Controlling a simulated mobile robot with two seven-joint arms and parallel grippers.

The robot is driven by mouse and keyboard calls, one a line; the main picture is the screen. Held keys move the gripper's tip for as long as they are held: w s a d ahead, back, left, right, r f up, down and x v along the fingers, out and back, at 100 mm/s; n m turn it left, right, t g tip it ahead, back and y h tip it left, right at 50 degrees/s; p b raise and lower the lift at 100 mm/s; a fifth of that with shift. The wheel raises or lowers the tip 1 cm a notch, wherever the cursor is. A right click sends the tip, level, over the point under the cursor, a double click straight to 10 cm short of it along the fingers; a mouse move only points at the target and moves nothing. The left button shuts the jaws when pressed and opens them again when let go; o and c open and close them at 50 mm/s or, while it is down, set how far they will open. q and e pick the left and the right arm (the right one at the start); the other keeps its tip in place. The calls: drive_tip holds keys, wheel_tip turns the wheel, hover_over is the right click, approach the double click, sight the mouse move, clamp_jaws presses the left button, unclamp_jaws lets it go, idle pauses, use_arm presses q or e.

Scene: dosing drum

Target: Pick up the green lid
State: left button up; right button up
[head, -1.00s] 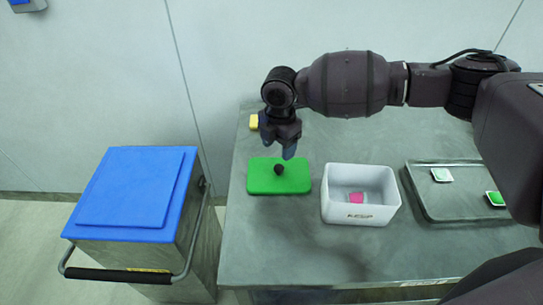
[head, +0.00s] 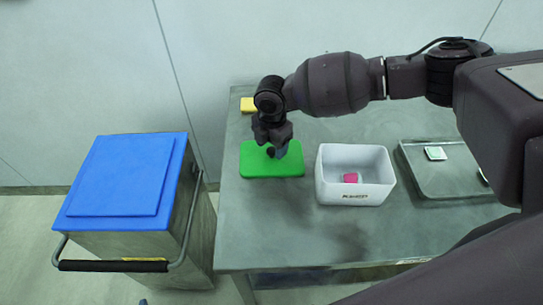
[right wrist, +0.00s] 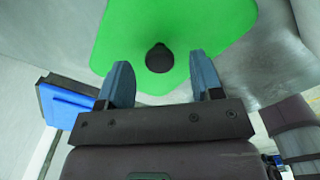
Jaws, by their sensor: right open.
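The green lid (head: 258,169) lies flat on the left part of the steel table, with a dark round knob (head: 270,152) near its middle. In the right wrist view the lid (right wrist: 210,25) fills the upper middle and its knob (right wrist: 159,58) shows just beyond the fingers, between their lines. My right gripper (head: 277,150) is just over the lid, pointing down, close to the knob. In the right wrist view its two blue-grey fingers (right wrist: 163,80) are apart with nothing between them. My left gripper is not in view.
A white open box (head: 333,192) with a pink piece (head: 350,177) inside stands right of the lid. A grey tray (head: 425,185) with a small green-and-white piece (head: 435,153) lies farther right. A yellow block (head: 247,104) is behind the lid. A blue-lidded cart (head: 115,180) stands left of the table.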

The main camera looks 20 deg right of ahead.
wheel_tip(320, 180, down, 2)
drive_tip(key=shift+f, duration=0.15)
drive_tip(key=shift+c, duration=0.2)
drive_tip(key=c, duration=0.9)
drive_tip(key=shift+c, duration=0.2)
